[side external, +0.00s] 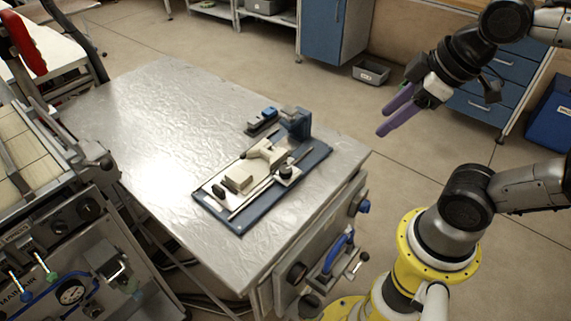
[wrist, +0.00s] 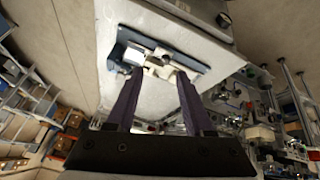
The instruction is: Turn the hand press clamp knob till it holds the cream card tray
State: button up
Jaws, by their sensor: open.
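A hand press fixture with a blue base plate (side external: 240,222) lies on the metal table. A small black knob (side external: 285,170) sits on a pale block along its right side. Cream parts (side external: 264,152) stand on the plate; I cannot tell for sure which is the card tray or whether anything presses on it. My gripper (side external: 383,121) has purple fingers and is open and empty, up in the air to the right of the fixture. In the wrist view the fixture (wrist: 190,62) lies beyond my open fingers (wrist: 159,71), and the knob cannot be made out.
The metal table (side external: 140,120) has wide clear room left of the fixture. A small blue and grey item (side external: 262,121) stands at the fixture's far end. A machine with gauges (side external: 70,260) is at the left. Blue cabinets (side external: 335,35) and a grey bin (side external: 371,72) stand behind.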

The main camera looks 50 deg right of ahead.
jog(key=w+r+n+g, duration=0.1)
jog(key=w+r+n, duration=0.1)
jog(key=w+n, duration=0.3)
jog(key=n+g, duration=0.5)
jog(key=n, duration=0.1)
send_over(286, 169)
notch_tip(286, 169, down, 9)
notch_tip(286, 169, down, 14)
jog(key=shift+r, duration=0.2)
grip_shut()
